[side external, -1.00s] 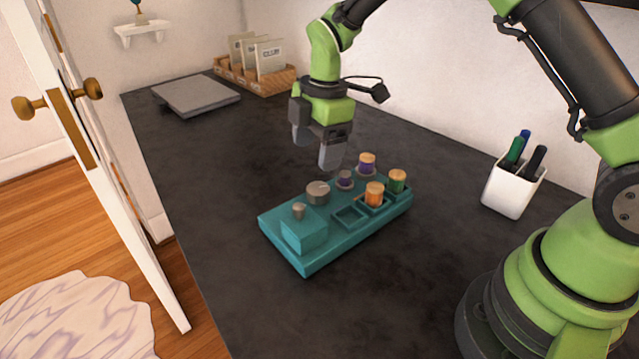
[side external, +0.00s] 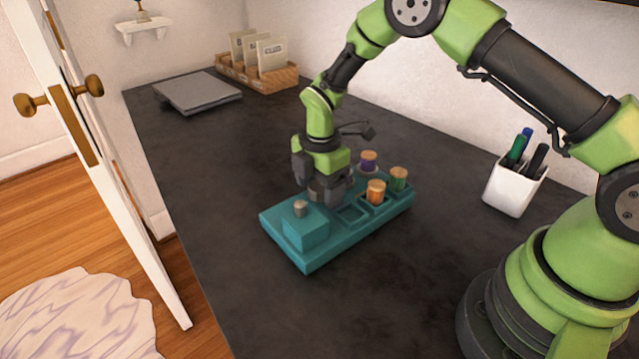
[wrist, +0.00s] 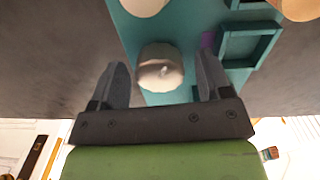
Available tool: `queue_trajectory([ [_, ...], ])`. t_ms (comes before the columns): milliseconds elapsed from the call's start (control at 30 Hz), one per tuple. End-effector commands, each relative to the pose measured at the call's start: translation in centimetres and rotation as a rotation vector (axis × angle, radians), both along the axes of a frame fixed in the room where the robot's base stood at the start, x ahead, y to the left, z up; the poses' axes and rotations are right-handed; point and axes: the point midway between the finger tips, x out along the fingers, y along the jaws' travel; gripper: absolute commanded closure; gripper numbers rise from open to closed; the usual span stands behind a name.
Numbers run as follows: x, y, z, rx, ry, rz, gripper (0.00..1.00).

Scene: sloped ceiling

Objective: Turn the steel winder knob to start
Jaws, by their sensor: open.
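The steel winder knob (wrist: 160,72) is a round, pale grey knob with a small pointer mark on top, seen in the wrist view. My gripper (wrist: 162,62) is open, with one finger on each side of the knob and visible gaps between. In the side view my gripper (side external: 325,190) is low over the teal base (side external: 305,262) and hides the knob. A teal block (side external: 305,232) with a small grey knob (side external: 300,208) on top stands at the front left of the base.
A white pen cup (side external: 510,190) is farther right.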

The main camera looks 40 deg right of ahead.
Motion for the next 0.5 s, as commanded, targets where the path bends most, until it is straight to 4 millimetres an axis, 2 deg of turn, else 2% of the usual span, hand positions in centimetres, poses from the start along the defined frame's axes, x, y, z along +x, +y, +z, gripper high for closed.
queue_trajectory([
  [167, 0.01, 0.0, 0.02, 0.0, 0.0, 0.0, 0.31],
  [367, 0.0, 0.0, 0.04, 0.0, 0.0, 0.0, 0.77],
  [500, 0.01, 0.01, 0.05, 0.0, 0.0, -0.002, 0.78],
])
